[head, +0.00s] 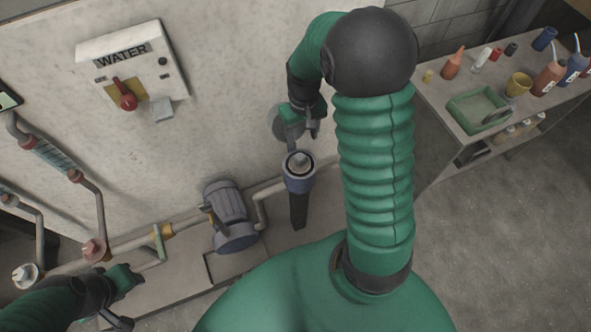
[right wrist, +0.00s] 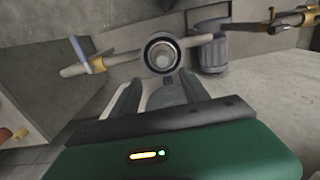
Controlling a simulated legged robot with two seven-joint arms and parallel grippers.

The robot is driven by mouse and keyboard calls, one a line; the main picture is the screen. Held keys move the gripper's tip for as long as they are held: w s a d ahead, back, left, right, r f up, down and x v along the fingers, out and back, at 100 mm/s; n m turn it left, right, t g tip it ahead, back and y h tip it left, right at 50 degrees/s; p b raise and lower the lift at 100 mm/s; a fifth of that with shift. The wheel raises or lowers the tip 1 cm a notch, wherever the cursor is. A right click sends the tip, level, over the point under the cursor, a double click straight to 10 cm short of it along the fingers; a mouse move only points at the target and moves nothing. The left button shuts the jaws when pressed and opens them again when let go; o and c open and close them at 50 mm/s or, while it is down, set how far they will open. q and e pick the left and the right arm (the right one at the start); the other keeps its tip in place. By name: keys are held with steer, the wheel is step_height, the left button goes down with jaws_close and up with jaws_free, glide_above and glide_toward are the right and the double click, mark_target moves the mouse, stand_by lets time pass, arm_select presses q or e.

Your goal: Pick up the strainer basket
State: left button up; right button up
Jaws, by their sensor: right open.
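The strainer housing (head: 299,183) is a blue-grey upright body with a dark lower part, set in the pipe line. Its top is open, and a pale round part, seemingly the strainer basket (head: 299,161), sits inside the ring. In the right wrist view the basket (right wrist: 161,56) shows as a light disc within the dark ring. My right gripper (head: 303,131) is open above and behind the housing; its fingers (right wrist: 160,82) point toward the ring, apart from it. A grey disc-like part lies between the fingers in the picture; I cannot tell whether they touch it. My left gripper (head: 128,295) is at lower left.
A grey-blue pump (head: 230,214) stands left of the housing, with pipes and valves further left. A white WATER box (head: 131,62) with a red handle hangs on the wall. A bench (head: 432,90) at right holds a green tray (head: 479,108), bottles and cups.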

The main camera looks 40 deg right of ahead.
glide_above(300, 157)
steer(key=f, duration=0.3)
steer(key=d+f, duration=0.1)
steer(key=f, duration=0.1)
steer(key=shift+w, duration=0.25)
steer(key=f, duration=0.3)
steer(key=a+f+b, duration=0.1)
steer(key=f, duration=0.1)
steer(key=shift+s, duration=0.25)
steer(key=shift+w+f, duration=0.1)
steer(key=shift+f, duration=0.1)
jaws_close()
stand_by(0.3)
